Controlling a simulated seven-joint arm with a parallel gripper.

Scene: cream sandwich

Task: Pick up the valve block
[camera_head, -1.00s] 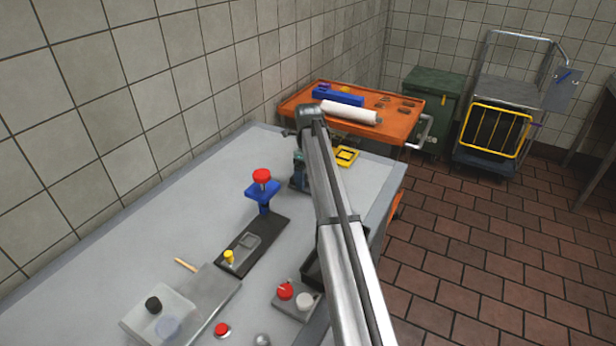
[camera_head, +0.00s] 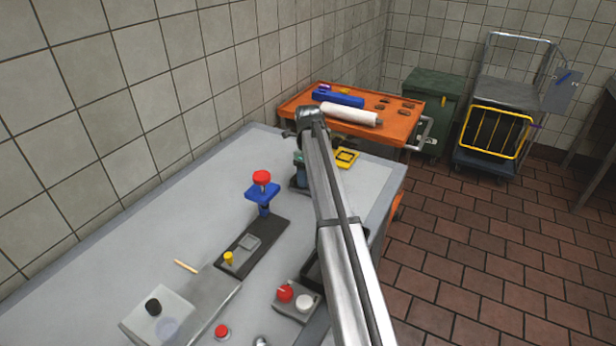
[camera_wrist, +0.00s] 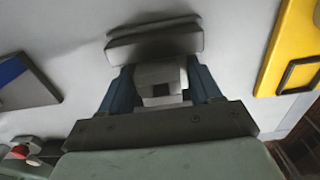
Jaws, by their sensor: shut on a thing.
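The valve block appears in the wrist view as a pale grey block (camera_wrist: 160,73) with a dark square opening. My gripper (camera_wrist: 162,86) has its two blue fingers closed on the block's left and right sides. A wide grey bar (camera_wrist: 155,46) lies across just beyond the block; I cannot tell if it is part of it. A shadow falls on the pale tabletop behind it. In the head view my gripper (camera_head: 300,180) is low over the far part of the table, partly behind my arm, and the block cannot be made out there.
The grey table (camera_head: 150,225) carries a blue stand with a red knob (camera_head: 262,188), a dark plate (camera_head: 265,243), a clear tray (camera_head: 180,318) and a red-and-white control box (camera_head: 295,300). A yellow frame (camera_head: 345,158) lies near the gripper. An orange cart (camera_head: 400,127) stands beyond.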

